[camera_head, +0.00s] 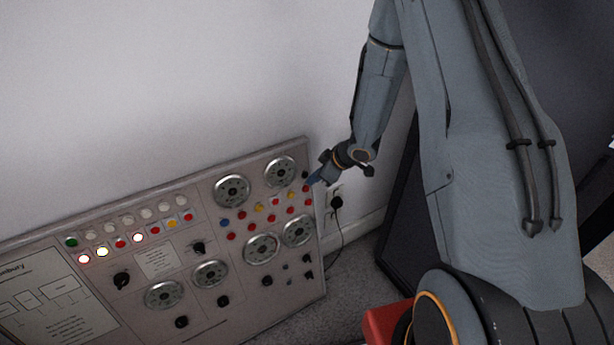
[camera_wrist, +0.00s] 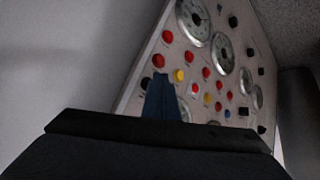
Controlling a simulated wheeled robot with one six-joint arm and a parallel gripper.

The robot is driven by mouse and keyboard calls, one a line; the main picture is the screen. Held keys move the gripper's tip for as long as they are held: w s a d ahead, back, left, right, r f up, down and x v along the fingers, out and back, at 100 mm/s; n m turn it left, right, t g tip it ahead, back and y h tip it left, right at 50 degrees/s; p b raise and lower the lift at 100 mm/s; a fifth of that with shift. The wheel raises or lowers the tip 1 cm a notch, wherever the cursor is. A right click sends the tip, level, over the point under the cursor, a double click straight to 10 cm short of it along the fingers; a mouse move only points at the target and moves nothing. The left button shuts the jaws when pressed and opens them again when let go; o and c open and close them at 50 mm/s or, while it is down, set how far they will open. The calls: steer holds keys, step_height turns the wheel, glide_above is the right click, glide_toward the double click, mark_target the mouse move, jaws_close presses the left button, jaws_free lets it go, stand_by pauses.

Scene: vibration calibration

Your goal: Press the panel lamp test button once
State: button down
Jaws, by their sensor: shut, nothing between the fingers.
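The control panel (camera_head: 216,322) leans along the wall, with rows of coloured buttons and lamps. The labels are too small to read, so I cannot tell which one is the lamp test button. My gripper (camera_head: 315,179) is shut and empty at the panel's upper right edge, close to a red button (camera_head: 305,188). In the wrist view my blue fingers (camera_wrist: 162,90) point at the panel near a yellow button (camera_wrist: 179,75), a red button (camera_wrist: 158,61) and a black button (camera_wrist: 145,83). The fingers hide part of the panel, and I cannot tell whether they touch it.
Several round gauges (camera_head: 231,190) and black knobs (camera_head: 122,281) are on the panel. Some lamps at left, such as this one (camera_head: 103,252), glow white. A socket with a black plug (camera_head: 336,202) is on the wall at right. A red object (camera_head: 385,322) stands in front.

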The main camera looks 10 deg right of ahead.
steer(key=shift+w+a+f+p, duration=0.15)
steer(key=shift+w+a+p, duration=0.15)
steer(key=shift+w, duration=0.4)
stand_by(1.6)
steer(key=shift+d, duration=0.1)
steer(key=shift+s+d+p, duration=0.2)
steer(key=shift+s+p, duration=0.2)
steer(key=shift+s, duration=0.35)
steer(key=shift+r, duration=0.2)
steer(key=shift+s+d+r+p, duration=0.15)
steer(key=shift+s+d+p, duration=0.1)
steer(key=shift+s, duration=0.55)
steer(key=shift+s+d+r+p, duration=0.2)
steer(key=shift+s+d+p, duration=0.1)
steer(key=shift+s, duration=0.45)
steer(key=shift+s+d+r+p, duration=0.15)
steer(key=shift+s+d+p, duration=0.1)
steer(key=shift+s, duration=0.55)
